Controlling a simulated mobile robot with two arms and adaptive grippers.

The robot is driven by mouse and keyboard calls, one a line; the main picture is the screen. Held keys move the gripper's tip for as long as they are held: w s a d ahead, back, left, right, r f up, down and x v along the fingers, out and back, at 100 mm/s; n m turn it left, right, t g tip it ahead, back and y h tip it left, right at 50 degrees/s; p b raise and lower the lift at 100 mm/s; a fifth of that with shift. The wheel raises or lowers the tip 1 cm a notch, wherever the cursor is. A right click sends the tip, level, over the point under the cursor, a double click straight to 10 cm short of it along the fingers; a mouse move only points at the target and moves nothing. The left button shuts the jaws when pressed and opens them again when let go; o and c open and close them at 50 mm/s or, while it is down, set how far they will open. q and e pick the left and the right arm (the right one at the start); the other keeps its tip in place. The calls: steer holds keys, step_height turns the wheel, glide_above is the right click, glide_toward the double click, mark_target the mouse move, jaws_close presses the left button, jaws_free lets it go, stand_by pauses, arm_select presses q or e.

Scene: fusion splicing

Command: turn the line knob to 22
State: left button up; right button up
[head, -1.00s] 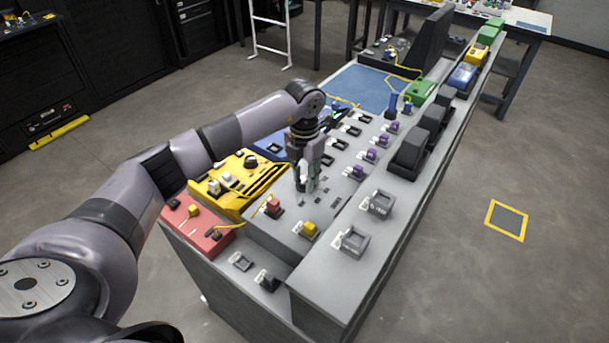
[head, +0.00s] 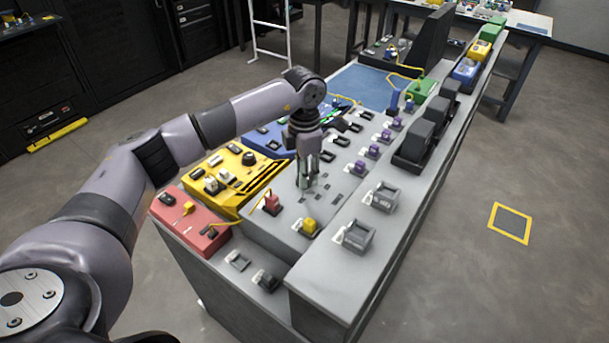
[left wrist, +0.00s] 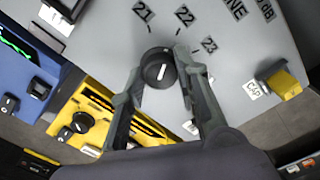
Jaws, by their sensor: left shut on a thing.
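The line knob (left wrist: 158,68) is a round black dial with a pale mark on its face, on a grey panel (left wrist: 250,55). Labels 21 (left wrist: 143,10), 22 (left wrist: 185,14) and 23 (left wrist: 209,45) stand beyond it in the left wrist view. Which label the mark points to is hard to tell. My left gripper (left wrist: 161,74) has a finger on each side of the knob and is shut on it. In the head view my left gripper (head: 307,184) points down at the grey panel and hides the knob. My right gripper is not in view.
A yellow device (head: 226,190) and a red box (head: 187,231) stand left of the panel. A yellow block (head: 309,226) and a red block (head: 271,203) sit near it. Grey holders (head: 358,236) line the raised shelf at right.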

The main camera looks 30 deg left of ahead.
arm_select(q)
steer(key=shift+m, duration=0.6)
steer(key=shift+b, duration=0.3)
steer(key=o, duration=1.2)
steer(key=shift+c, duration=0.2)
step_height(320, 180, up, 12)
